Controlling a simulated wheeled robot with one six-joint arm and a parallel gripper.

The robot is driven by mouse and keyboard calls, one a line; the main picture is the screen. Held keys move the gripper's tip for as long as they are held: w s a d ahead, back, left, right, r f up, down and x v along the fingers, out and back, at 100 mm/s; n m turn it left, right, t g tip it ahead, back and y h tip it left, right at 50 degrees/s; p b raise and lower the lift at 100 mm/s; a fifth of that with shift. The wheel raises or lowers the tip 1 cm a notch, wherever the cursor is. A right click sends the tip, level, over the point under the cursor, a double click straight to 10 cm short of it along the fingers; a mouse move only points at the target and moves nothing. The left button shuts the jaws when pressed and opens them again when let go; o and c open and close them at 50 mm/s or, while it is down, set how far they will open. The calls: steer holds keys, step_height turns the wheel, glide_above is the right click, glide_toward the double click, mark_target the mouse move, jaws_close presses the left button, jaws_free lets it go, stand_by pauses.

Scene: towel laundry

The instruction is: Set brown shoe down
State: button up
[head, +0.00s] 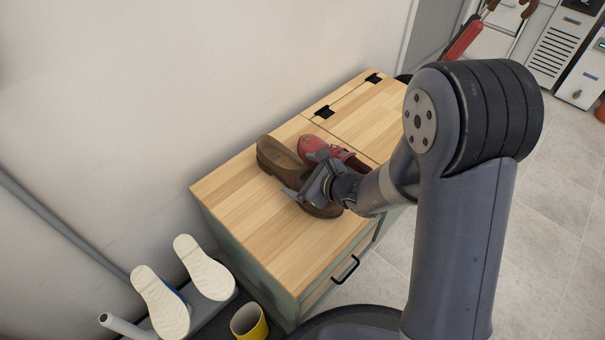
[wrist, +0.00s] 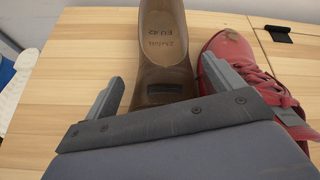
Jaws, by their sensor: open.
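The brown shoe (head: 282,160) lies on the wooden cabinet top (head: 235,190). In the wrist view my gripper (wrist: 160,95) is open, with one finger on each side of the shoe. The right finger lies between the brown shoe and a red shoe (wrist: 238,60). I cannot tell whether the fingers touch the brown shoe.
The red shoe (head: 318,147) sits close beside the brown one on the right. Black hinges (head: 324,112) mark the back of the top. The top's left part is clear. White-soled shoes (head: 160,300) and a yellow container (head: 249,323) stand below at left.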

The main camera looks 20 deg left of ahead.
mark_target(303, 173)
steer(key=shift+r+p, duration=0.25)
steer(key=shift+p, duration=0.05)
steer(key=p+v, duration=0.3)
steer(key=v, duration=0.9)
steer(key=shift+f, duration=0.1)
steer(key=b+x, duration=0.3)
steer(key=x, duration=0.9)
steer(key=shift+f+b, duration=0.25)
steer(key=shift+b, duration=0.05)
steer(key=shift+a+r+p, duration=0.1)
steer(key=shift+r+p, duration=0.85)
steer(key=shift+r, duration=1)
